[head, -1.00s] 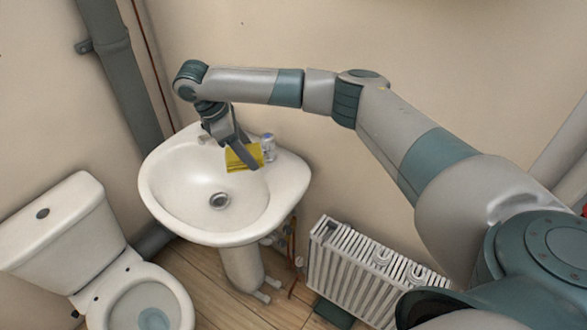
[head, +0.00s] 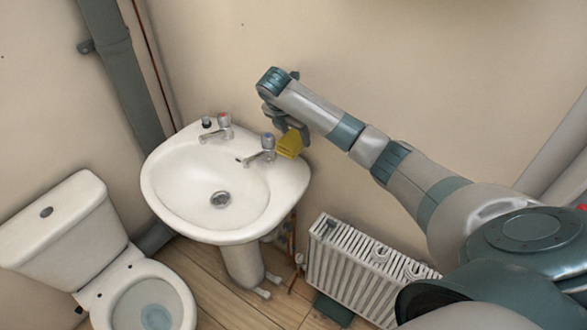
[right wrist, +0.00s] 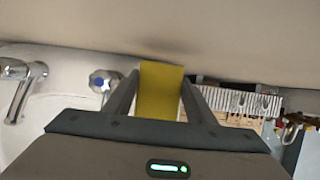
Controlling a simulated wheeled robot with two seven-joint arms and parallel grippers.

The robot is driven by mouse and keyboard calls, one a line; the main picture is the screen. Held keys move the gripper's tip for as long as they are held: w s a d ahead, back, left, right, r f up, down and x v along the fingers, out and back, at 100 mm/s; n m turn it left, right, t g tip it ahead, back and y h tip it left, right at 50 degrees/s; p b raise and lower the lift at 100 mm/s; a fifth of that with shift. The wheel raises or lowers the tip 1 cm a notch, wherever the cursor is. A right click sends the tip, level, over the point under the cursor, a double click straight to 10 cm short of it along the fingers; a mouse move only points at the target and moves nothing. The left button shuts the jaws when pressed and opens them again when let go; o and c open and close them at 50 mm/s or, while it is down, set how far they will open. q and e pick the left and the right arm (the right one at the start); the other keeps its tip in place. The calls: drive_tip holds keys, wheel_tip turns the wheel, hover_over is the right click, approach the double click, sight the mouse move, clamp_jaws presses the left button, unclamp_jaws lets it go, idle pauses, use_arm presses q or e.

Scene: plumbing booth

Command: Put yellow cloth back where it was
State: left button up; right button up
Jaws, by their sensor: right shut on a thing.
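The yellow cloth (head: 290,146) is at the back right of the white sink (head: 160,185), by the right tap. My right gripper (head: 296,130) is shut on the cloth. In the right wrist view the cloth (right wrist: 161,90) stands between the two fingers of the gripper (right wrist: 160,98). Whether the cloth touches the sink rim cannot be told. My left gripper is not in view.
Two taps stand on the sink's back edge, the left tap (head: 222,127) and the blue-topped right tap (head: 265,149). A white radiator (head: 365,268) is on the wall to the right. A toilet (head: 75,235) stands at the left. The basin is empty.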

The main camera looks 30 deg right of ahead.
wheel_tip(320, 180, down, 6)
drive_tip(key=shift+r+p, duration=0.15)
drive_tip(key=shift+p, duration=0.8)
drive_tip(key=shift+f, duration=0.3)
drive_tip(key=shift+f+p, duration=0.45)
drive_tip(key=shift+f, duration=1.4)
drive_tip(key=shift+f, duration=0.1)
drive_tip(key=o, duration=1)
